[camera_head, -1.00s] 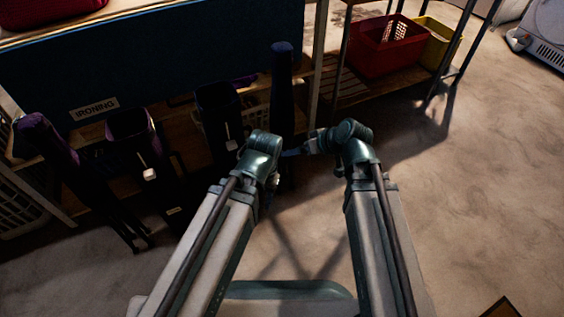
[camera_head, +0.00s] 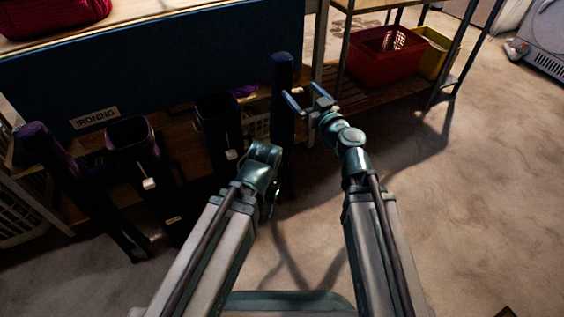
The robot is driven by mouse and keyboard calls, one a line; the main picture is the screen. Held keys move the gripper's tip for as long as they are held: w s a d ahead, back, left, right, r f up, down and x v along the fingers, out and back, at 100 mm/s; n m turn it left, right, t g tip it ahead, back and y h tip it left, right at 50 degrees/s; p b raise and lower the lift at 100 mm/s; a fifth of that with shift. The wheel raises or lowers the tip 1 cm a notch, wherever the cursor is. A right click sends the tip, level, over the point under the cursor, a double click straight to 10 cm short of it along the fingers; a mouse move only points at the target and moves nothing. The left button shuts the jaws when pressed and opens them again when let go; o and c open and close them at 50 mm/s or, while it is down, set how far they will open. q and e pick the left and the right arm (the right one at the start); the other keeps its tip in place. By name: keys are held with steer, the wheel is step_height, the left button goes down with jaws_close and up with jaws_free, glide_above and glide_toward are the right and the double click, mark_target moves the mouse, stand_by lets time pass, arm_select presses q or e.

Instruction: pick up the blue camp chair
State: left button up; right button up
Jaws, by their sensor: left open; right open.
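The blue camp chair (camera_head: 283,72) appears to be the dark blue, upright, narrow rolled bundle in front of the shelf. Its lower part is dark and partly hidden by my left arm. My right gripper (camera_head: 301,92) is open and empty, just right of the bundle's upper part. One finger overlaps the bundle's right edge in the picture; I cannot tell whether they touch. My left gripper (camera_head: 264,165) is low, in front and left of the bundle. Its fingers are mostly hidden behind its wrist, and nothing shows held in it.
A dark purple rolled bundle (camera_head: 48,148) leans at the left, beside two dark open-topped holders (camera_head: 133,140) (camera_head: 217,108). An ironing panel (camera_head: 180,55) stands behind. A red basket (camera_head: 372,62) and yellow basket (camera_head: 434,58) sit on the right shelf.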

mark_target(286, 74)
steer(key=x, duration=0.7)
steer(key=shift+w+a, duration=0.25)
steer(key=shift+w, duration=0.1)
steer(key=shift+r+p+x, duration=0.15)
steer(key=shift+p+x, duration=0.05)
steer(key=shift+x, duration=1.1)
steer(key=shift+r+p+x, duration=0.15)
steer(key=shift+x, duration=1.15)
steer(key=shift+s, duration=0.1)
steer(key=shift+c, duration=0.2)
jaws_close()
